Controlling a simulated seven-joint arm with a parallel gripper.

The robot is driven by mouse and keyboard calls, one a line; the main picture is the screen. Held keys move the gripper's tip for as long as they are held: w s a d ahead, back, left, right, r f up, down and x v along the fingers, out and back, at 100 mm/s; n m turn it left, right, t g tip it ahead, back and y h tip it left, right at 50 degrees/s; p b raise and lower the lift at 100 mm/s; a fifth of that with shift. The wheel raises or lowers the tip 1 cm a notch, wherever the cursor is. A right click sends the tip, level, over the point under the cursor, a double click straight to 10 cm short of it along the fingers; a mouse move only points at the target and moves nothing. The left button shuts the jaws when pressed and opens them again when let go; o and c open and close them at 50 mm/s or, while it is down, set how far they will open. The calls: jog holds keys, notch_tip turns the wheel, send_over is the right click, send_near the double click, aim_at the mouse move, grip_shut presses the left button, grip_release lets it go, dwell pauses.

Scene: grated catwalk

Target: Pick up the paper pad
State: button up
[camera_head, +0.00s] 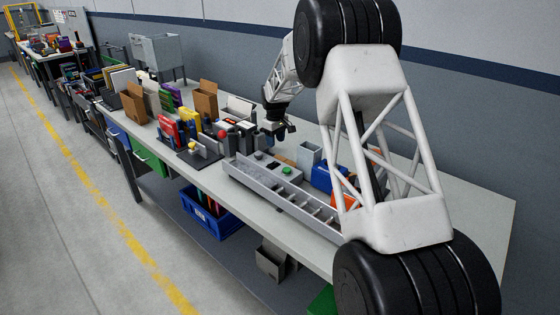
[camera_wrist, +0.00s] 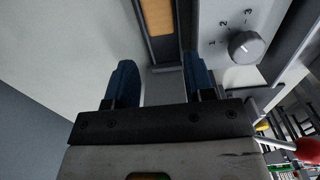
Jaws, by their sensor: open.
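My gripper (camera_head: 277,128) is over the workbench, above the grey control box, in the head view. I cannot surely make out the paper pad. A flat tan piece (camera_wrist: 156,16) with a dark border lies just beyond the fingers in the wrist view; I cannot tell if it is the pad. In the head view a small tan patch (camera_head: 284,161) shows beside the control box, partly hidden.
The grey control box (camera_head: 265,172) has a green button; its numbered dial (camera_wrist: 247,45) is close to the right finger. A red ball knob (camera_wrist: 308,150) stands at lower right. Cardboard boxes (camera_head: 204,101), a blue bin (camera_head: 322,177) and a metal tray (camera_head: 285,200) crowd the bench (camera_head: 210,180).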

aim_at(276, 155)
jog(key=shift+f, duration=0.85)
jog(key=shift+s+f, duration=0.1)
jog(key=shift+f, duration=2.5)
jog(key=c, duration=0.7)
